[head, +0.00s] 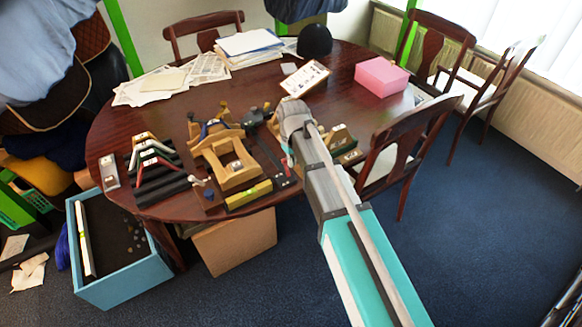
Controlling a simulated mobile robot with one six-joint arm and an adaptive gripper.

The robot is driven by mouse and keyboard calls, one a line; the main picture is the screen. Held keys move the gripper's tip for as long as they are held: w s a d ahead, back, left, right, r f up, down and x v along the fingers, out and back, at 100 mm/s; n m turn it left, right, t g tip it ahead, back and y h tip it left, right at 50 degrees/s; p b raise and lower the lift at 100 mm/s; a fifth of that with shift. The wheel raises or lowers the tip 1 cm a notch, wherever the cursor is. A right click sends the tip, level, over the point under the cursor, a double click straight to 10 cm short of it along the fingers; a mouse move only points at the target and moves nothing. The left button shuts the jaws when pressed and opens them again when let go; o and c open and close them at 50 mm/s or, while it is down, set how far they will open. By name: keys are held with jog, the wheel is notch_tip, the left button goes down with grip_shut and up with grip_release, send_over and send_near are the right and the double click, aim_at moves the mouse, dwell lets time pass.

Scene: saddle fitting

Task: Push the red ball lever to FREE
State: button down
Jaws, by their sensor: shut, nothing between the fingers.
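A long dark fixture (268,152) lies on the round table, just left of my arm. A tiny red spot (287,171) shows near its front end. It is too small to tell whether this is the red ball of the lever, and no FREE marking can be read. My arm reaches up from the lower right, and its grey wrist (295,114) is over the table beside the fixture. My gripper's fingers cannot be made out; the wrist and arm hide that area.
A wooden saddle-like stand (227,163) and a black rack with red and white bars (152,166) stand left of the fixture. A yellow level (249,194) lies in front. A pink block (381,77), papers (248,44) and a black cap (314,40) are farther back. Chairs surround the table.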

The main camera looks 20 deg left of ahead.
notch_tip(320, 180, up, 4)
jog(key=p, duration=0.3)
dwell(0.3)
dwell(0.5)
jog(key=s+d+m, duration=0.2)
jog(key=d+m, duration=0.1)
jog(key=d, duration=0.9)
jog(key=s+d+m, duration=0.3)
jog(key=d, duration=1)
jog(key=s+d+m, duration=0.3)
jog(key=d+m, duration=0.1)
jog(key=d, duration=0.9)
jog(key=shift+p, duration=0.35)
